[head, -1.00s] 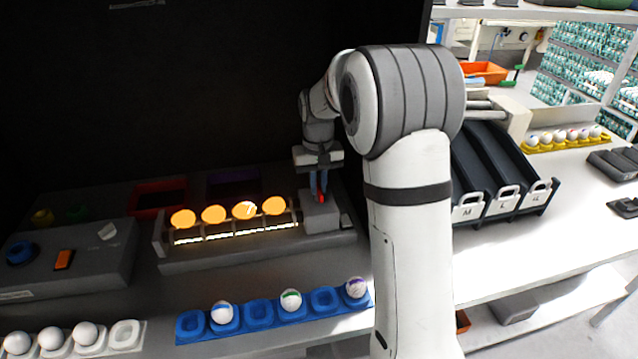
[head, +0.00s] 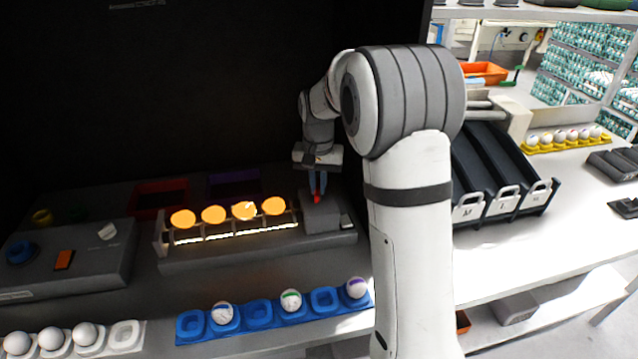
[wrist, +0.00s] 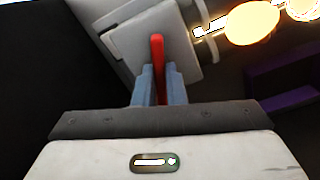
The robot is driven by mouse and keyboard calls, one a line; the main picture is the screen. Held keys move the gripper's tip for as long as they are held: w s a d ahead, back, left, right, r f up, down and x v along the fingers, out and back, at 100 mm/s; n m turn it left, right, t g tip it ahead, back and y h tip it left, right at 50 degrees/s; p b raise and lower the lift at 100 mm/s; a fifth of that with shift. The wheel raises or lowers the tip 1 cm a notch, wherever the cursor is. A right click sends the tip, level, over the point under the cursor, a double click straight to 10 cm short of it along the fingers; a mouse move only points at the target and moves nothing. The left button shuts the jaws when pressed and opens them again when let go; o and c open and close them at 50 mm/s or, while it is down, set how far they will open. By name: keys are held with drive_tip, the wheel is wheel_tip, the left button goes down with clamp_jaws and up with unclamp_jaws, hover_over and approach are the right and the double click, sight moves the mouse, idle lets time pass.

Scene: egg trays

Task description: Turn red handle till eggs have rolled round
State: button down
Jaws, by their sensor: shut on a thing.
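The red handle (wrist: 157,48) sticks up from the grey block at the right end of the lit egg rack. My gripper (wrist: 160,88) is shut on it, with one blue-grey finger on each side in the wrist view. In the head view the handle's red tip (head: 317,197) shows between the fingers of my gripper (head: 317,184). Several eggs glow orange in a row on the rack, the rightmost egg (head: 274,206) nearest the block. A bright strip runs below them.
A blue tray (head: 258,313) with a few marked eggs lies in front. A white tray (head: 124,335) with white eggs is at front left. A grey control box (head: 100,262) stands left of the rack. Dark sorting chutes (head: 497,160) stand to the right.

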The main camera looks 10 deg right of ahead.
sight(318, 186)
drive_tip(key=shift+r, duration=0.1)
drive_tip(key=c, duration=1.5)
unclamp_jaws()
drive_tip(key=shift+r, duration=3.85)
drive_tip(key=shift+o, duration=0.5)
